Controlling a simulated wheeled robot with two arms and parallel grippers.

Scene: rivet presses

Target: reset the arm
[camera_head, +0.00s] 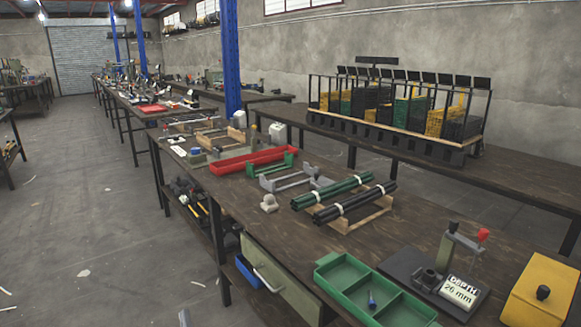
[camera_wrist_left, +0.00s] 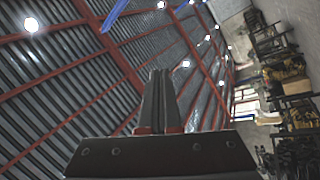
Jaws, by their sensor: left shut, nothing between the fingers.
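My left gripper (camera_wrist_left: 160,76) shows in the left wrist view with its two dark fingers together and nothing between them. Behind the fingers are the ribbed ceiling with red beams and several bright lamps, so it is clear of any object there. In the head view only a small grey tip (camera_head: 184,317), which looks like part of my left gripper, shows at the bottom edge, left of the workbench. My right gripper is in neither view.
The long workbench (camera_head: 233,200) holds a green divided tray (camera_head: 362,303), a press with a red knob (camera_head: 483,235), a yellow box (camera_head: 540,291), tube bundles (camera_head: 355,203) and a red tray (camera_head: 252,161). The floor (camera_head: 95,215) at left is largely clear.

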